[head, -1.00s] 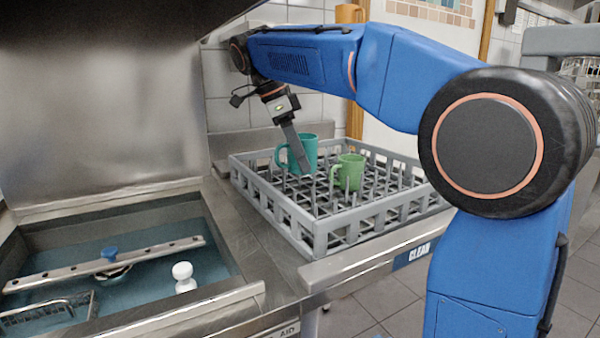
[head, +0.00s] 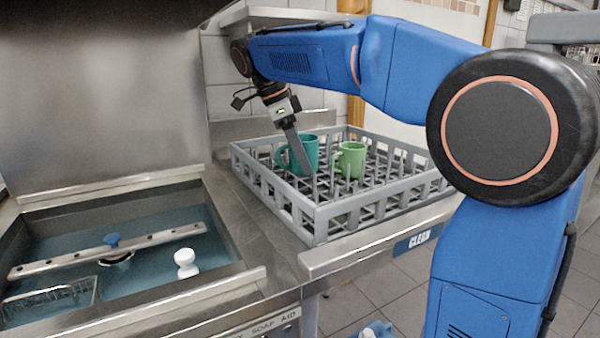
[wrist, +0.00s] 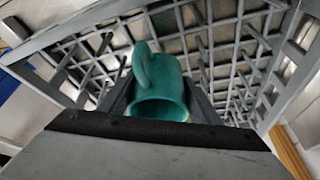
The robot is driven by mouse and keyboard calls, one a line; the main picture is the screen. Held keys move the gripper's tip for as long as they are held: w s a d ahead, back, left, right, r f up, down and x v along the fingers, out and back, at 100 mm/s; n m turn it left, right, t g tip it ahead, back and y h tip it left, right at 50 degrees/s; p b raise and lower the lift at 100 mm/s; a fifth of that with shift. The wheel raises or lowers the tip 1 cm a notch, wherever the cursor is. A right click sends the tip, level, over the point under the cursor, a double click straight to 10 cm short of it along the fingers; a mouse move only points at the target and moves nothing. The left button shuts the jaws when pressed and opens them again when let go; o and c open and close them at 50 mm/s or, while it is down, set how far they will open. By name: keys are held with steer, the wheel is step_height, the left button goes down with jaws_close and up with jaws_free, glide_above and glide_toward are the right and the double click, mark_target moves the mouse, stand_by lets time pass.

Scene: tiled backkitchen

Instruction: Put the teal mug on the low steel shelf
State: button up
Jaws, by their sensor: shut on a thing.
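The teal mug (head: 311,149) is in the grey dish rack, toward its back left, in the head view. My gripper (head: 302,165) reaches down from above and is shut on the mug. In the wrist view the teal mug (wrist: 160,92) sits between my two dark fingers, with its handle toward the upper left. Its lower part is hidden by the rack and finger in the head view, so I cannot tell whether it touches the rack floor. I cannot make out the low steel shelf with certainty.
A green mug (head: 350,158) stands in the rack (head: 335,222) just right of the teal one. The rack, with upright pegs, sits on a steel counter (head: 262,237). A sink (head: 120,262) with blue water, a bar and a white knob lies at the left.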

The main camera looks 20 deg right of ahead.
mark_target(301, 172)
steer(key=shift+f, duration=2.1)
steer(key=shift+f, duration=0.2)
steer(key=o, duration=1.2)
